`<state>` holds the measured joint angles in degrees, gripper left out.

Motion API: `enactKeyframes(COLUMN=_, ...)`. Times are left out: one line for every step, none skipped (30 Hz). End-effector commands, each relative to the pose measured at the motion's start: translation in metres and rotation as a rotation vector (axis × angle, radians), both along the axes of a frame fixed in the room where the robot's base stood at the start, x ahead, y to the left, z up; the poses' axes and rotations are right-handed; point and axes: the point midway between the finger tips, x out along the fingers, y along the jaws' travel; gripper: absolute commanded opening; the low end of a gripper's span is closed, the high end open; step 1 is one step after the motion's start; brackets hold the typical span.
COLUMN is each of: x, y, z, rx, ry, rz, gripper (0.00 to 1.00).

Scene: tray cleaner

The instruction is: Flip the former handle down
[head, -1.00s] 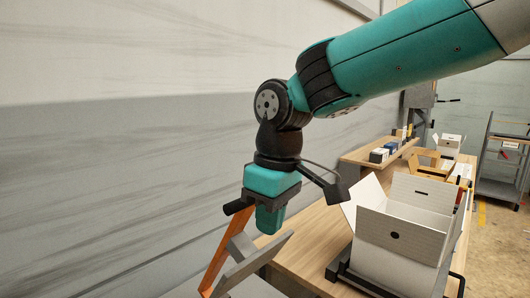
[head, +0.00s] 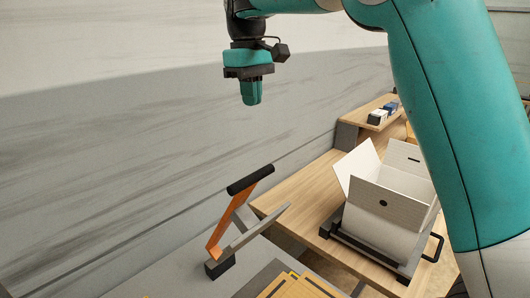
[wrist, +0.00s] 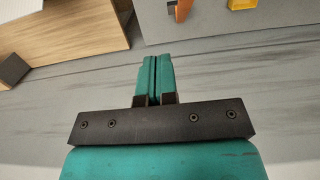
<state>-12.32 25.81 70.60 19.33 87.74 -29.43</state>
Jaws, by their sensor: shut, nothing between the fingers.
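The former handle is an orange lever (head: 226,222) with a black grip (head: 250,180), standing up and tilted to the right. It rises from a dark block (head: 220,264) on a grey surface, beside a slanted grey bar (head: 255,232). My gripper (head: 251,103) is up in front of the wall, above the handle in the picture and clear of it. Its teal fingers are together and empty, pointing down. In the wrist view the closed fingers (wrist: 155,80) have nothing between them. An orange piece shows at that view's top edge; I cannot tell if it is the handle.
An open white box (head: 395,215) stands in a dark frame on the wooden table (head: 290,205) to the right. Yellow flat pieces (head: 290,288) lie at the bottom edge. A shelf (head: 365,115) with small boxes is behind. The wall is close on the left.

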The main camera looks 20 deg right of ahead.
Motion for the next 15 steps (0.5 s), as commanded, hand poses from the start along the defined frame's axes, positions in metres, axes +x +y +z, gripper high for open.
enactKeyframes(x=0.0, y=0.0, z=-0.008, rx=0.0, ry=0.001, rz=-0.001, gripper=0.0)
enactKeyframes(x=-0.001, y=0.0, z=-0.012, rx=0.0, ry=0.001, rz=-0.001, gripper=0.0)
enactKeyframes(x=-0.001, y=0.0, z=-0.018, rx=0.0, ry=0.001, rz=-0.001, gripper=0.0)
enactKeyframes(x=-0.001, y=-0.001, z=-0.022, rx=-0.001, ry=0.002, rz=0.0, gripper=0.0)
enactKeyframes(x=-0.002, y=-0.001, z=-0.028, rx=-0.001, ry=0.002, rz=0.0, gripper=0.0)
enactKeyframes(x=-0.002, y=-0.001, z=-0.035, rx=-0.001, ry=0.002, rz=0.0, gripper=0.0)
enactKeyframes(x=-0.003, y=-0.001, z=-0.042, rx=-0.001, ry=0.003, rz=0.0, gripper=0.0)
enactKeyframes(x=-0.003, y=-0.001, z=-0.049, rx=-0.001, ry=0.002, rz=0.001, gripper=0.0)
enactKeyframes(x=-0.004, y=-0.002, z=-0.058, rx=-0.001, ry=0.002, rz=0.001, gripper=0.0)
enactKeyframes(x=-0.005, y=-0.002, z=-0.06, rx=-0.001, ry=0.003, rz=0.001, gripper=0.0)
enactKeyframes(x=-0.005, y=-0.003, z=-0.065, rx=-0.003, ry=0.003, rz=-0.001, gripper=0.0)
enactKeyframes(x=-0.006, y=-0.003, z=-0.073, rx=-0.001, ry=0.005, rz=0.0, gripper=0.0)
enactKeyframes(x=-0.006, y=-0.003, z=-0.079, rx=0.0, ry=0.004, rz=0.0, gripper=0.0)
enactKeyframes(x=-0.007, y=-0.002, z=-0.082, rx=-0.001, ry=0.005, rz=0.0, gripper=0.0)
enactKeyframes(x=-0.007, y=-0.003, z=-0.09, rx=-0.001, ry=0.005, rz=0.001, gripper=0.0)
